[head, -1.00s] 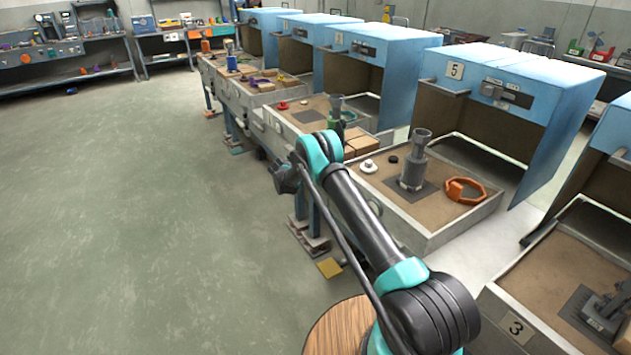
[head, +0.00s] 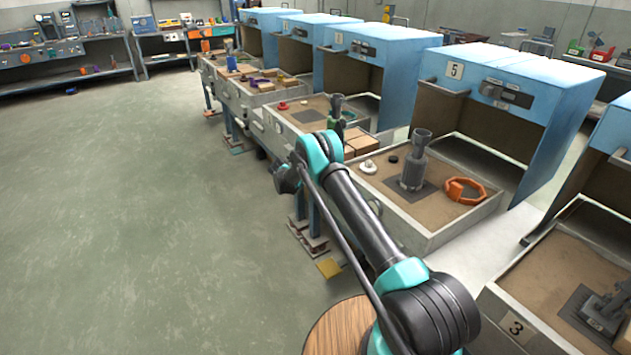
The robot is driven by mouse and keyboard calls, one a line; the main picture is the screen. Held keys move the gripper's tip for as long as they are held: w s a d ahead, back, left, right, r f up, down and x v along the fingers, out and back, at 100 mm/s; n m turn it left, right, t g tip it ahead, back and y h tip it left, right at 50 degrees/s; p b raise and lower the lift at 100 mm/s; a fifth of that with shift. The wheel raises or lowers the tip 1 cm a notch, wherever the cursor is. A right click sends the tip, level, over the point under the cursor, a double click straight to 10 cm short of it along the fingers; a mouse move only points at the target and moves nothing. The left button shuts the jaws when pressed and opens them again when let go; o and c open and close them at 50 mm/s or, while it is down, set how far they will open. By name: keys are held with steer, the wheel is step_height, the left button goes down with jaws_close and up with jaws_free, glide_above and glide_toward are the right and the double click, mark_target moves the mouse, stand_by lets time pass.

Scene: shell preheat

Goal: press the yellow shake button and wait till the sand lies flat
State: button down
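My arm reaches forward from the lower right. Past its teal joint, a dark end part that looks like my gripper (head: 286,179) hangs left of the tray stations. Its fingers cannot be made out. A flat yellow piece (head: 330,267) lies low by the table legs, below my arm; I cannot tell whether it is the shake button. Brown sand (head: 378,180) fills the tray of station 5, around a grey metal flask-like piece (head: 413,165). The sand looks mostly level, but finer relief is too small to judge.
An orange ring (head: 465,191), a white knob (head: 369,167) and a small black piece lie on station 5's sand. Blue hoods (head: 510,75) stand behind the trays. A round wooden top (head: 338,328) is at the bottom. The floor (head: 150,220) at left is clear.

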steer(key=shift+d, duration=0.1)
stand_by(0.3)
steer(key=shift+w+d, duration=0.2)
steer(key=shift+d, duration=0.05)
steer(key=shift+w+d, duration=0.25)
steer(key=shift+d, duration=0.15)
stand_by(0.8)
steer(key=shift+s+a, duration=0.1)
steer(key=shift+a, duration=0.05)
steer(key=shift+s+a, duration=0.35)
steer(key=shift+a, duration=0.25)
stand_by(0.3)
steer(key=shift+s+a, duration=0.45)
steer(key=shift+a, duration=0.25)
steer(key=shift+s+a, duration=0.4)
steer(key=shift+a, duration=0.3)
steer(key=shift+s+a, duration=0.45)
steer(key=shift+a, duration=0.25)
